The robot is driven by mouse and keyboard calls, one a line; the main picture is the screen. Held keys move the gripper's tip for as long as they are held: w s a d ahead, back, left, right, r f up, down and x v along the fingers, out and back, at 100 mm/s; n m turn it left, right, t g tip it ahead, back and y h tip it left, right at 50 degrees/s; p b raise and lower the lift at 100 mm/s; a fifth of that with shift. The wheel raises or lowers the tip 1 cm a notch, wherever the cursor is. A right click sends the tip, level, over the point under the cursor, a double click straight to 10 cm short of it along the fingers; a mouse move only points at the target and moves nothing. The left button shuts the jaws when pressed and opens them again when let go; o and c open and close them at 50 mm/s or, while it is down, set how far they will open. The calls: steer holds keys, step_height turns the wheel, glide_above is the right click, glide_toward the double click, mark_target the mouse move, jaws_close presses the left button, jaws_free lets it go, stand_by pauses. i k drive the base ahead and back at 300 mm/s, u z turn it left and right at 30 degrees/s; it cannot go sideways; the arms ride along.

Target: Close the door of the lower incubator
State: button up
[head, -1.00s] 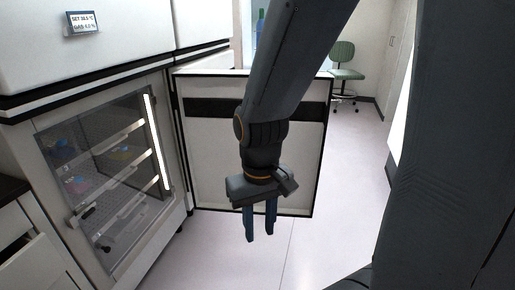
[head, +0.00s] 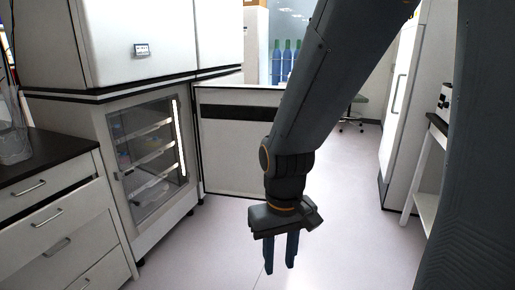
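The lower incubator (head: 127,122) stands at left centre, with lit shelves showing through its clear inner door (head: 150,165), which looks shut. Its outer door (head: 222,165) is swung wide open to the right, a white panel with a dark band and dark edge. My arm hides the door's right part. My gripper (head: 281,257) hangs pointing down, in front of and to the right of the door, apart from it in the picture. Its two blue fingers are spaced apart with nothing between them.
The upper incubator (head: 105,65) sits above, with a small display. A drawer cabinet (head: 60,220) with a dark top stands at near left. Blue bottles (head: 286,65) are at the back, and a chair (head: 352,115) is behind. A white shelf unit (head: 428,190) is at right. Pale floor is clear between.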

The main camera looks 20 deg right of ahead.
mark_target(233, 121)
steer(key=z, duration=1.15)
steer(key=i, duration=6.2)
steer(key=u, duration=4.3)
